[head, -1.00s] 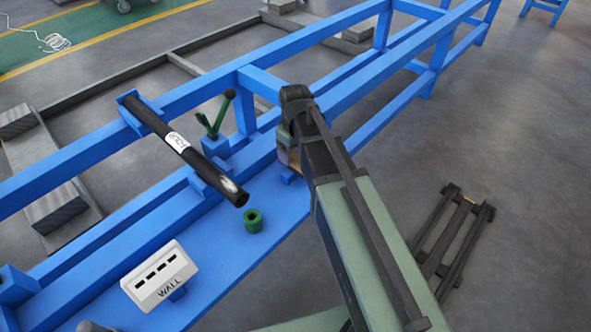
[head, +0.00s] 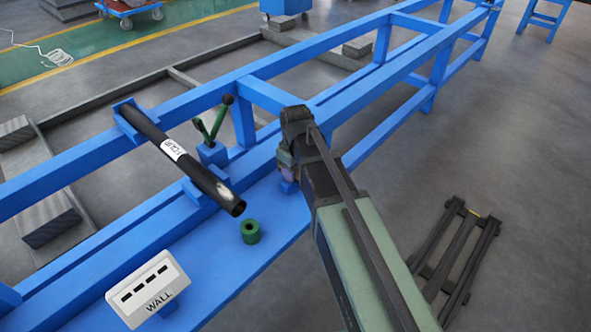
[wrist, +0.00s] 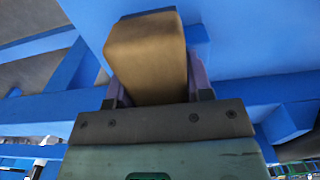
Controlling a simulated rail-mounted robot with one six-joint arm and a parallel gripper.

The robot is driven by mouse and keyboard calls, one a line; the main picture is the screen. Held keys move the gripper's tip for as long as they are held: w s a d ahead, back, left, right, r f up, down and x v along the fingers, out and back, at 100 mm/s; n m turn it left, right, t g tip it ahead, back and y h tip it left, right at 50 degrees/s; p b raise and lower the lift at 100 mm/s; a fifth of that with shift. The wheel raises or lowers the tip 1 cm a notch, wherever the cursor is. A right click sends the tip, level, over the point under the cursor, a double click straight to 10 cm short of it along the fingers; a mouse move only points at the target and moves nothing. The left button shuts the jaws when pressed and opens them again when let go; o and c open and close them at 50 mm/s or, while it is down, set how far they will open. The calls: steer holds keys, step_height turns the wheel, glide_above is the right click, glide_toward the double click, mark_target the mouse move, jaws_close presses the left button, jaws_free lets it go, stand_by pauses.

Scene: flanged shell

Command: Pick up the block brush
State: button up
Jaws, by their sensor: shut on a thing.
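The block brush (wrist: 146,57) is a tan-brown block in the wrist view. It sits between the purple fingers of my gripper (wrist: 155,88), which is shut on it. Blue bench surface shows around it; I cannot tell whether the block touches the bench. In the head view my gripper (head: 287,174) is at the blue bench, right of the green ring, and my arm hides most of the block. No bristles can be made out.
A black pipe (head: 185,158) lies across the blue frame (head: 190,103). A green ring (head: 250,231) and a white box marked WALL (head: 148,289) stand on the shelf in front. A green clamp with a black-knobbed lever (head: 212,140) stands behind the pipe.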

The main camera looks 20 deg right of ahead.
steer(key=shift+c, duration=0.4)
step_height(320, 180, up, 20)
steer(key=p, duration=2)
